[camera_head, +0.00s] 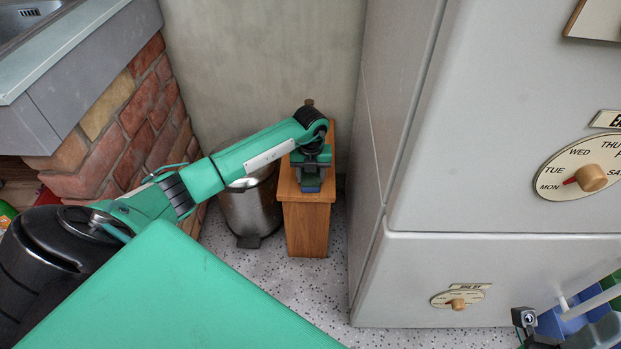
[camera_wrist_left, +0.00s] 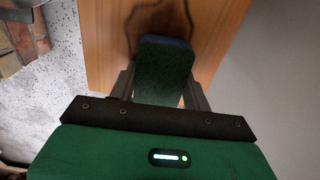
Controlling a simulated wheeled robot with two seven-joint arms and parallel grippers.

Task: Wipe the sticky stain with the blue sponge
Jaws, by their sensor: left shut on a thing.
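My left gripper (camera_head: 311,177) is over the top of a narrow wooden cabinet (camera_head: 307,228). In the left wrist view the gripper (camera_wrist_left: 162,82) is shut on the blue sponge (camera_wrist_left: 165,42), one finger on each side. The sponge has a dark green face and a blue edge, and lies close over the wood; I cannot tell whether it touches. A dark curved mark (camera_wrist_left: 131,25) shows on the wood around the sponge's far end; I cannot tell whether it is the stain or a shadow. Dark parts at the lower right may be my right gripper, but its fingers are unclear.
A metal bin (camera_head: 250,208) stands left of the cabinet. A tall pale fridge-like unit (camera_head: 410,130) with dials stands close on the right. A brick plinth (camera_head: 125,130) under a sink counter is at the left. Speckled floor (camera_head: 290,290) is clear in front.

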